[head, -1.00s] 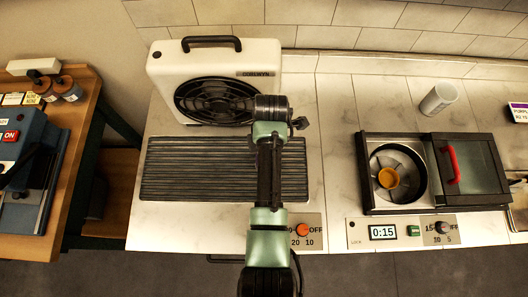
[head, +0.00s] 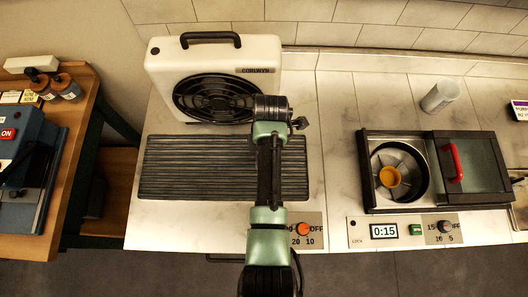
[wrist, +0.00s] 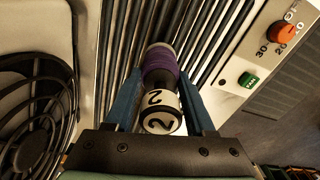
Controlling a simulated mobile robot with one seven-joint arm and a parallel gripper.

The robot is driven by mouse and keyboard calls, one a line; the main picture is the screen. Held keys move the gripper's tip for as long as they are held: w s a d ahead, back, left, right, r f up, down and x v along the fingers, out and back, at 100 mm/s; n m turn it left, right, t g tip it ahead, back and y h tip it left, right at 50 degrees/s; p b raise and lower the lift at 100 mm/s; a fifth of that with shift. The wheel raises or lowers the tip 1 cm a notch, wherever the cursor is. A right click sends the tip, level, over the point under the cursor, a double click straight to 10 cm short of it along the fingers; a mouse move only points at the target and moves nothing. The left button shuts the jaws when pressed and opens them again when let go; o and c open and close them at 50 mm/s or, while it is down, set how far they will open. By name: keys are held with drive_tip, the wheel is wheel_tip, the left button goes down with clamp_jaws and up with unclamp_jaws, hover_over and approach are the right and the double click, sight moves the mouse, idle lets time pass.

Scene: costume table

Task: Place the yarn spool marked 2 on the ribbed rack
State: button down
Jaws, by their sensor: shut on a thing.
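The yarn spool marked 2 (wrist: 162,70), with purple yarn and a white end cap bearing a black 2, is between the two blue fingers of my gripper (wrist: 162,92) in the wrist view. My gripper is shut on it. The ribbed rack (head: 200,168) is a dark slatted panel on the pale counter in the head view. Its slats (wrist: 118,25) show behind the spool in the wrist view. I cannot tell whether the spool touches them. In the head view my arm hides the gripper and the spool.
A white fan unit (head: 213,58) stands behind the rack; its grille (wrist: 38,115) is left in the wrist view. An orange knob (head: 302,229) sits at the rack's front right. The rack's left part is clear.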

drive_tip(key=shift+f, duration=0.2)
unclamp_jaws()
idle(0.5)
drive_tip(key=shift+r, duration=0.1)
wheel_tip(320, 180, up, 7)
drive_tip(key=p, duration=0.7)
idle(0.8)
